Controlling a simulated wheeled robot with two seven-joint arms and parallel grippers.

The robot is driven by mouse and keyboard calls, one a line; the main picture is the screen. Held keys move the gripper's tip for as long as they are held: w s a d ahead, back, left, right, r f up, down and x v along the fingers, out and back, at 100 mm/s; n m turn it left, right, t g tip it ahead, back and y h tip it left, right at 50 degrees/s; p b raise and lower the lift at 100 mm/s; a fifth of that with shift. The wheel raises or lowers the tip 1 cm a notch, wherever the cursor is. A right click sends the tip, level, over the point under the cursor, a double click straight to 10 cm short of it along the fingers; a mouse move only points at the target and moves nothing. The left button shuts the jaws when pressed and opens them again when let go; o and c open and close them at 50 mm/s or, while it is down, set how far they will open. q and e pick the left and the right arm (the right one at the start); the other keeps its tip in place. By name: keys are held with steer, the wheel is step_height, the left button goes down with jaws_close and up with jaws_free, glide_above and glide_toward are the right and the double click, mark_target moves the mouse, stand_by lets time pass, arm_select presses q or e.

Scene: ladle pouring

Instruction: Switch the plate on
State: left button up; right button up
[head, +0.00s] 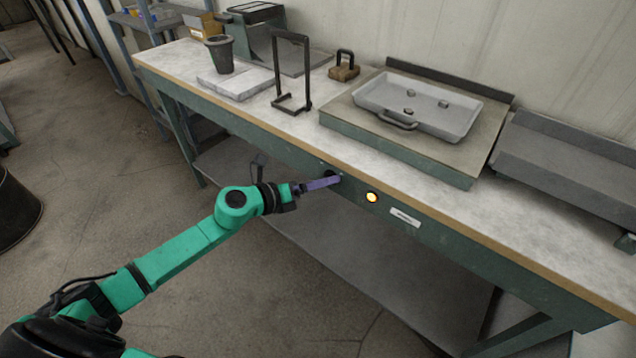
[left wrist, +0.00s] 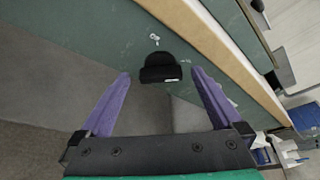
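A black knob (head: 331,174) sits on the green front panel of the bench; it also shows in the left wrist view (left wrist: 160,72), with a small white mark on its edge. My left gripper (head: 336,180) reaches the panel at the knob. In the left wrist view its purple fingers (left wrist: 161,76) are apart, one on each side of the knob, with a visible gap to each. The plate, a flat green unit with a beige top (head: 345,112), stands on the bench and bears a grey tray (head: 445,112). My right gripper is not in view.
A bright yellow round lamp (head: 372,197) and a white label (head: 405,217) are on the panel right of the knob. A dark metal frame (head: 306,80), a cup (head: 220,55) on a pale slab (head: 237,84), and a handled block (head: 345,70) stand on the bench (head: 300,128).

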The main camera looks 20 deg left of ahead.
arm_select(q)
steer(key=shift+a, duration=0.1)
steer(key=v, duration=1.4)
steer(key=shift+s, duration=0.3)
